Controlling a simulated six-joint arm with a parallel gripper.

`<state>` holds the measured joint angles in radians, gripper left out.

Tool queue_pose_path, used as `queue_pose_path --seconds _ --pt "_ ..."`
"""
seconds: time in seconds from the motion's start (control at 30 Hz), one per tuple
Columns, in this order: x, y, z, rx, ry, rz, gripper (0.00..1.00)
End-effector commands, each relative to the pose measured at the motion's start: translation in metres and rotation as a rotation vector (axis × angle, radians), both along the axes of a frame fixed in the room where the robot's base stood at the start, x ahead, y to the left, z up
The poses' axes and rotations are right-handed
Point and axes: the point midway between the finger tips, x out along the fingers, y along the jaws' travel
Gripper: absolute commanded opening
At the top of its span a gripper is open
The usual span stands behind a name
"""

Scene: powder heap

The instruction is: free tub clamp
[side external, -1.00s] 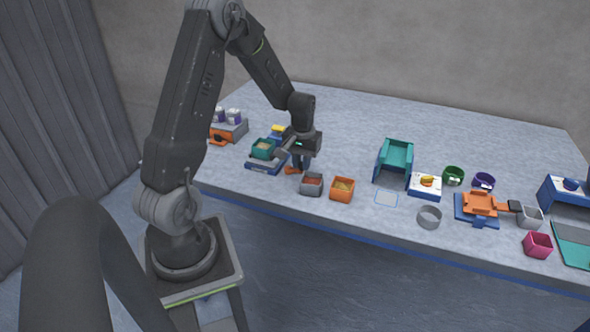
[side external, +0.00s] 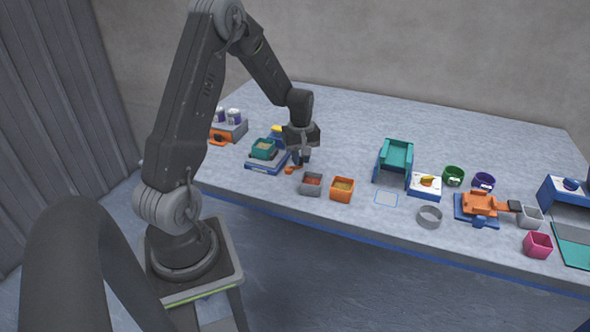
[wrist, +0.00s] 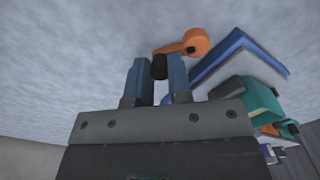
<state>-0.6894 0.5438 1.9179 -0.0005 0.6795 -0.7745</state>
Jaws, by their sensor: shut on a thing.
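The teal tub (side external: 264,149) with tan powder sits on a blue base (side external: 262,166) at the left part of the table. An orange clamp lever (side external: 290,169) lies at the base's right side. My gripper (side external: 303,163) points down there. In the wrist view, my gripper (wrist: 158,62) has its two blue fingers on either side of the lever's black grip (wrist: 160,68), shut on it. The lever's orange round end (wrist: 195,42) lies beside the blue base (wrist: 238,50). The tub (wrist: 262,98) shows partly. Finger contact is too small to see in the side view.
A grey tub (side external: 311,184) and an orange tub (side external: 342,189) stand close in front of my gripper. A grey block with white-lidded jars (side external: 234,117) is at the left. A teal holder (side external: 395,158) stands to the right. The table behind is clear.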

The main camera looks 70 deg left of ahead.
Motion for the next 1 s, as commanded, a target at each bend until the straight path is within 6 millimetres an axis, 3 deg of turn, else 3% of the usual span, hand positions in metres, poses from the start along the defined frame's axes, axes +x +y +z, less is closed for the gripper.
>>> queue_pose_path --seconds 0.43,0.73,1.0 --pt "-0.001 0.006 0.001 0.002 -0.001 0.120 0.04" --pt "-0.005 0.017 0.001 0.002 0.000 0.447 0.04" --pt "-0.005 0.018 0.001 0.001 0.000 0.476 0.04"
